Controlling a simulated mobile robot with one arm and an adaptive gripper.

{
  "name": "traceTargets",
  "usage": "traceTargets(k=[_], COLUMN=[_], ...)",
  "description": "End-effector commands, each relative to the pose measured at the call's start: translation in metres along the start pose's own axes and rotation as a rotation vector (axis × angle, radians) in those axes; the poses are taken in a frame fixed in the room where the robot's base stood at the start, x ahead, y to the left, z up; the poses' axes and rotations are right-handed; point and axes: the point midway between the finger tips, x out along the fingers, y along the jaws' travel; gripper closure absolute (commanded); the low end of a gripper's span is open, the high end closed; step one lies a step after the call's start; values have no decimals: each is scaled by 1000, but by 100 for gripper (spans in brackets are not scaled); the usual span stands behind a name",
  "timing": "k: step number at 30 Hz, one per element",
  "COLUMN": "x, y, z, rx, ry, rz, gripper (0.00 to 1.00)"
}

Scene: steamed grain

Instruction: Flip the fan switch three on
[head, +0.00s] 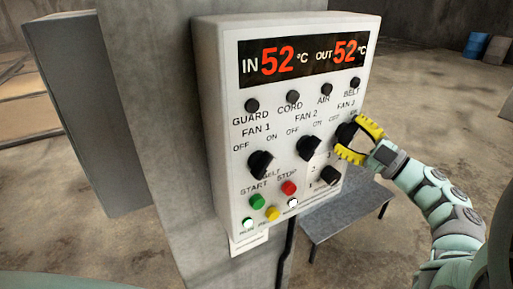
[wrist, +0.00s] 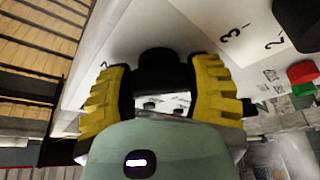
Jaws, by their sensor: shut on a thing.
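The fan 3 switch is a black rotary knob (head: 345,133) at the right edge of the white control panel (head: 222,110), under the label FAN 3. My gripper (head: 353,138) reaches it from the right, and its yellow fingers are shut on the knob, one above and one below. In the wrist view, the dark knob (wrist: 158,70) sits between the two yellow fingers of my gripper (wrist: 163,72). The fingers and shadow partly hide the knob, so I cannot tell its exact pointing. The fan 1 knob (head: 261,164) and fan 2 knob (head: 309,147) are to the left.
Below the fan knobs are a green button (head: 257,201), a red button (head: 289,188) and a black selector knob (head: 330,175) close under my gripper. The panel hangs on a concrete pillar (head: 150,100). A grey bench (head: 345,215) stands below right.

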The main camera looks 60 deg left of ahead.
Motion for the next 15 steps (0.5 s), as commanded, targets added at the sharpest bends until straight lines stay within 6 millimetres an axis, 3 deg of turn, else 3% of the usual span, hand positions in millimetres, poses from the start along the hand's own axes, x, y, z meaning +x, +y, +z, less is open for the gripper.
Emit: traceTargets(k=[9,10,15], x=[0,0,0], y=[0,0,0], z=[0,0,0], rx=[5,5,3], ry=[-1,-1,0], rz=[1,1,0], gripper=[81,40,22])
